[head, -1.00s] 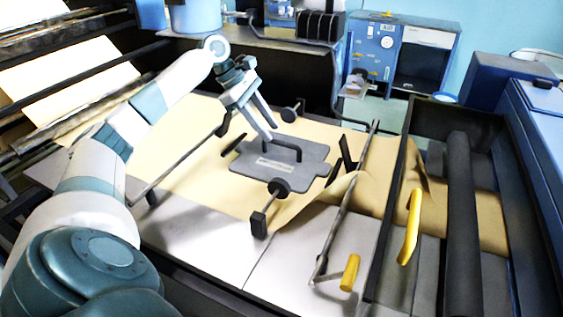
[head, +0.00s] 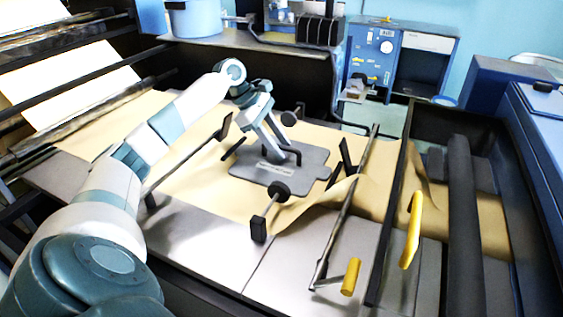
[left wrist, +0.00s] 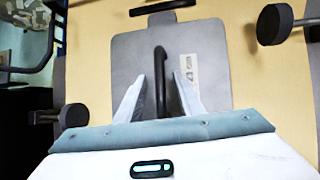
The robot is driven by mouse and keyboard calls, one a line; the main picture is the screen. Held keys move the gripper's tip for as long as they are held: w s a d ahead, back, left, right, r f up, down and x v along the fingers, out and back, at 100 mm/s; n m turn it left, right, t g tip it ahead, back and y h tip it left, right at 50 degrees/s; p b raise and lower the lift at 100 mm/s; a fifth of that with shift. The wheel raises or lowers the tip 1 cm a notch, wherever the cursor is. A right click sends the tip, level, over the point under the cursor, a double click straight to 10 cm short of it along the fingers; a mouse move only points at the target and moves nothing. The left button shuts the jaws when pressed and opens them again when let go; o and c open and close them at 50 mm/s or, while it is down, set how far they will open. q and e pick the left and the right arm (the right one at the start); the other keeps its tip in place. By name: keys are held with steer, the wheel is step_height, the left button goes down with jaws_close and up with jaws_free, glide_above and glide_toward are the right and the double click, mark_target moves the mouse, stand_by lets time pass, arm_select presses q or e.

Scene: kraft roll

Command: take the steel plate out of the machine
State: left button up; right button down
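The grey steel plate (head: 252,170) lies flat on the brown kraft paper in the machine, with a dark bar handle (head: 292,152) standing on top. It also shows in the left wrist view (left wrist: 211,62), with a white label beside the handle (left wrist: 159,68). My left gripper (head: 280,151) is over the plate at the handle. In the left wrist view its two fingers (left wrist: 159,98) are apart, one on each side of the handle, with gaps visible. Whether the fingertips reach down around the bar is hard to tell. My right gripper is not in view.
Kraft paper (head: 185,165) runs under the plate and rises in a wrinkle to the right. Black knobs on rods (head: 279,190) stand close around the plate. A yellow handle (head: 411,230) and a dark roller (head: 461,220) are at the right. The front metal bed (head: 200,238) is bare.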

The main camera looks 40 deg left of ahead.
arm_select(q)
steer(key=shift+w+d+f, duration=0.2)
steer(key=shift+d+f, duration=0.05)
steer(key=shift+f, duration=0.25)
jaws_close()
stand_by(1.3)
steer(key=shift+r, duration=0.1)
